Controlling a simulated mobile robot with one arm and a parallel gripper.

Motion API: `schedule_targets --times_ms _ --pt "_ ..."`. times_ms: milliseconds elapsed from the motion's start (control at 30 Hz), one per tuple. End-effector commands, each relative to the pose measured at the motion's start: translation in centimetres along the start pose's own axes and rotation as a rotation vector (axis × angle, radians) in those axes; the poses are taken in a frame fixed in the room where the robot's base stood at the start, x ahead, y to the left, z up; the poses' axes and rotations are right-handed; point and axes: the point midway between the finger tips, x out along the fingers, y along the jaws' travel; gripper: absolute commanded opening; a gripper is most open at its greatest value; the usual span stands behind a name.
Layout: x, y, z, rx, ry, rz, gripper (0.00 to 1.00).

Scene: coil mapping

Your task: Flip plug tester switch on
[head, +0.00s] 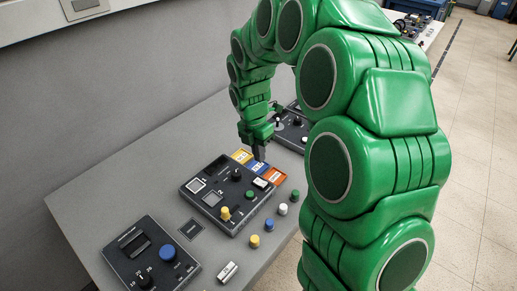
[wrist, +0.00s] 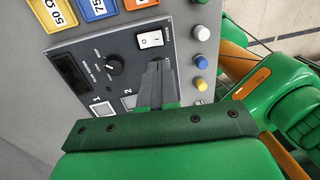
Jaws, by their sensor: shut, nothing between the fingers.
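The plug tester panel is a dark grey box (head: 207,181) on the table, and it fills the middle of the wrist view (wrist: 90,50). Its switch is a white rocker (head: 260,183) in the panel's far right part. The wrist view shows the rocker (wrist: 150,40) close up, with marks on its face; which side is pressed I cannot tell. My gripper (head: 260,154) is shut and empty, pointing down above the panel. In the wrist view my fingertips (wrist: 158,66) appear just below the rocker, seemingly apart from it, and hide part of the panel.
A black knob (wrist: 114,65) sits left of the rocker. Yellow, blue and orange blocks (head: 257,167) line the panel's far edge. Several coloured plugs (head: 283,209) stand along its right side. Another grey box with a blue knob (head: 168,253) stands at front left.

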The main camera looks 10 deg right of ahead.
Motion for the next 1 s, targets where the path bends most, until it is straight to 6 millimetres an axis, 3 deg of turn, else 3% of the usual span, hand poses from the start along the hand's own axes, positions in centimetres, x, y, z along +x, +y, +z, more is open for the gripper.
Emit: schedule_targets --times_ms 300,500,700,1000 --pt "5.5 -0.1 0.0 0.000 0.002 -0.005 0.00" --pt "8.2 0.0 0.1 0.001 0.000 -0.001 0.00" --pt "9.6 0.1 0.1 0.002 0.000 0.002 0.00" --pt "10.0 0.1 0.1 0.001 -0.001 0.003 0.00"
